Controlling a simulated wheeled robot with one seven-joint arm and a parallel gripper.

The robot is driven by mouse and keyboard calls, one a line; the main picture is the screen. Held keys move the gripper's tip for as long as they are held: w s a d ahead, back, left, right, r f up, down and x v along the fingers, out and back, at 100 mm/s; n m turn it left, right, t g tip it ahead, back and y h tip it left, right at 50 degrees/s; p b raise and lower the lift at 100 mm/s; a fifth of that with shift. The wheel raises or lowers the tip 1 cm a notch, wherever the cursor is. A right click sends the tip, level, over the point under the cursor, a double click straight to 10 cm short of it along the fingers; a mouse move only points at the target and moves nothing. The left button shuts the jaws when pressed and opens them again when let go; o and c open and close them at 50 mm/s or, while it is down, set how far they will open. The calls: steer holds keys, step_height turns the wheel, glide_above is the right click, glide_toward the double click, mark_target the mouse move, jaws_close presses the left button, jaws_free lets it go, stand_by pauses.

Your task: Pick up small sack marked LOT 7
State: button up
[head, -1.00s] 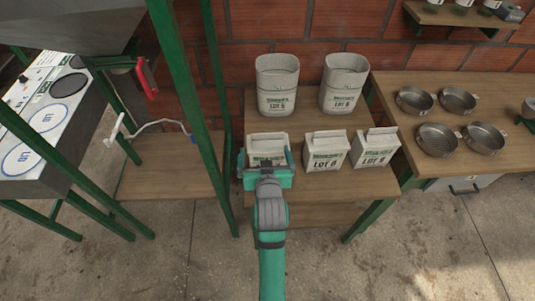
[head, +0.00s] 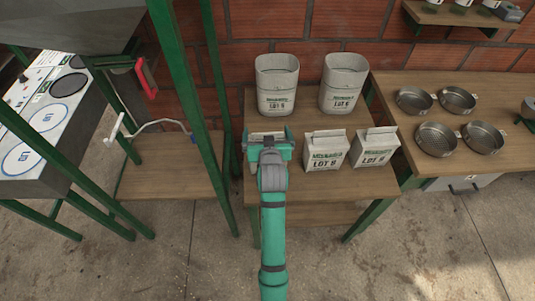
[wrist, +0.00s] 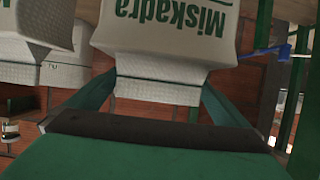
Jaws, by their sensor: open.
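In the wrist view the sack (wrist: 165,45) shows upside down with green "Miskadra" lettering, between and just beyond the two spread fingers. I cannot tell whether the fingers touch it. Two more small sacks stand to the right, a middle one (head: 325,151) and a right one (head: 375,148); their lot digits are too small to read surely.
A green post (head: 190,85) rises left of the stand. A table (head: 405,135) with several round metal pans is at the right.

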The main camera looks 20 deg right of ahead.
steer(key=shift+x, duration=1.05)
steer(key=shift+w, duration=0.1)
steer(key=shift+a, duration=0.1)
steer(key=shift+d, duration=0.35)
steer(key=c, duration=1.9)
steer(key=shift+a+r, duration=0.15)
steer(key=shift+c, duration=0.4)
steer(key=shift+r, duration=0.1)
